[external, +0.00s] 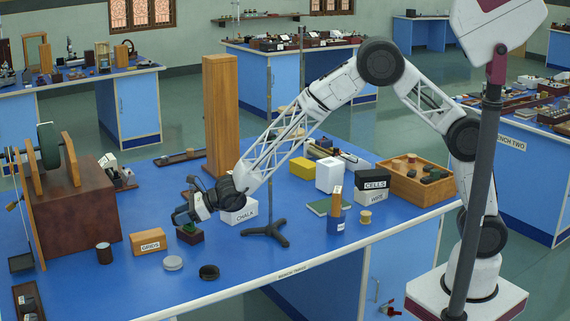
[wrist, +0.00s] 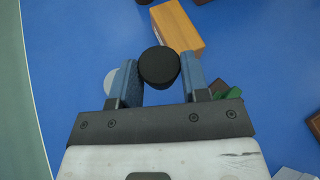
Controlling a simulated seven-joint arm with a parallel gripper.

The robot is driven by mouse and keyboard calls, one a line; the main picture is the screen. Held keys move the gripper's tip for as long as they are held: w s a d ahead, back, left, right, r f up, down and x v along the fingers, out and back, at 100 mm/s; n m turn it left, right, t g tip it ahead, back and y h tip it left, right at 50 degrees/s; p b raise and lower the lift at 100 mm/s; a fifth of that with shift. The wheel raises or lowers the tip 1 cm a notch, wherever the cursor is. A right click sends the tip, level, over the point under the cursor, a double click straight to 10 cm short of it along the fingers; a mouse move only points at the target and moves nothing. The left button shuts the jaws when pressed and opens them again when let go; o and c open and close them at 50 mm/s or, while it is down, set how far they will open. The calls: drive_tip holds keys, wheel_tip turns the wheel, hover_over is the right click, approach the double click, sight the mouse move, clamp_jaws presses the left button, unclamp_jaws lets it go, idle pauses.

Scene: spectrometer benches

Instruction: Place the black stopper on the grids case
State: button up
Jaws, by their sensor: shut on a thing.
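The black stopper (wrist: 159,66) is a dark, round-topped piece between the two blue-grey fingers of my gripper (wrist: 160,82) in the wrist view. My gripper is shut on it. In the external view my gripper (external: 181,217) is above the bench, to the right of the grids case, and I cannot make out the stopper clearly there. The grids case (external: 147,241) is an orange wooden block labelled GRIDS, lying on the blue bench. In the wrist view the grids case (wrist: 178,26) is just beyond the stopper, its near part close behind it in the picture.
A dark block with a green top (external: 190,234) stands below my gripper. A grey disc (external: 173,263) and a black disc (external: 209,272) lie near the front edge. A dark brown cup (external: 104,253) stands left of the case. A tall wooden column (external: 220,110) rises behind.

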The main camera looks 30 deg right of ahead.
hover_over(152, 233)
drive_tip(key=shift+s+a+f, duration=0.1)
drive_tip(key=shift+a+f, duration=0.1)
drive_tip(key=shift+f, duration=0.3)
idle(0.5)
drive_tip(key=shift+f, duration=1.8)
drive_tip(key=shift+f, duration=0.15)
drive_tip(key=o, duration=0.9)
drive_tip(key=shift+d+r, duration=0.1)
drive_tip(key=shift+r, duration=0.1)
